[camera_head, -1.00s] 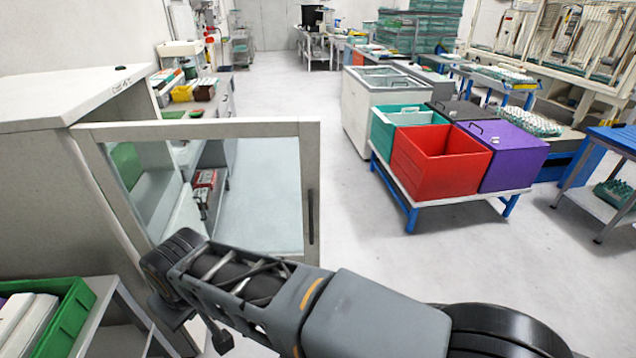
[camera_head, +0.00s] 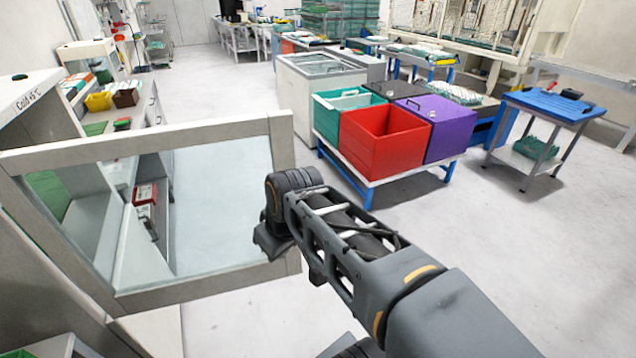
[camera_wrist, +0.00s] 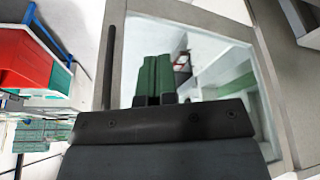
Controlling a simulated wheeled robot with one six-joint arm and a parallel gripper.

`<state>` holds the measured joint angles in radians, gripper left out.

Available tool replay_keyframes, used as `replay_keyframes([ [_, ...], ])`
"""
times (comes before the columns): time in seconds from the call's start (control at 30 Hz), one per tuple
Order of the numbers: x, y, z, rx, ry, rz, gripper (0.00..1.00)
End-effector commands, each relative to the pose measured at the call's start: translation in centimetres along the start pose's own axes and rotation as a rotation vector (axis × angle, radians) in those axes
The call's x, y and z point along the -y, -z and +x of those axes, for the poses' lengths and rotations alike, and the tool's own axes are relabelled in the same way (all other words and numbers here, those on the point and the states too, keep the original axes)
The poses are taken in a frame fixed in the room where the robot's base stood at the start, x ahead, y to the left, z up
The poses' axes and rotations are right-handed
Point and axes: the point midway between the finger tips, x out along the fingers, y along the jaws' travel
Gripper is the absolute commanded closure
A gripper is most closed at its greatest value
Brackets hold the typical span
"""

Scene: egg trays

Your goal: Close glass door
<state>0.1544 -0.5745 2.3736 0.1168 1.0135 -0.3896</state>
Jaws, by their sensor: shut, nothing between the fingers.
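The glass door (camera_head: 215,279) has a pale grey frame and a clear pane. In the head view it stands open at the left, swung out from its cabinet (camera_head: 22,120). My arm's far end overlaps the door's free edge there and hides the fingers. In the wrist view the door frame (camera_wrist: 268,75) surrounds the pane, and a dark upright handle (camera_wrist: 109,65) is on the left side. My gripper (camera_wrist: 154,78) is shut and empty in front of the pane, right of the handle. I cannot tell whether it touches the glass.
A blue-legged table holding a red bin (camera_head: 385,138), a purple bin (camera_head: 440,128) and a teal bin (camera_head: 325,118) stands beyond the door to the right. A white chest freezer (camera_head: 300,90) is behind it.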

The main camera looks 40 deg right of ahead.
Motion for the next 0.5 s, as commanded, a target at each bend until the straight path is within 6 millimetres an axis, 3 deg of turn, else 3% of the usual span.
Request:
replay_keyframes([
  [0.3,-7.1,1.9,-6.0,-0.147,0.059,-0.449,1.00],
  [0.5,-10.1,2.0,-9.7,-0.257,0.020,-0.715,1.00],
])
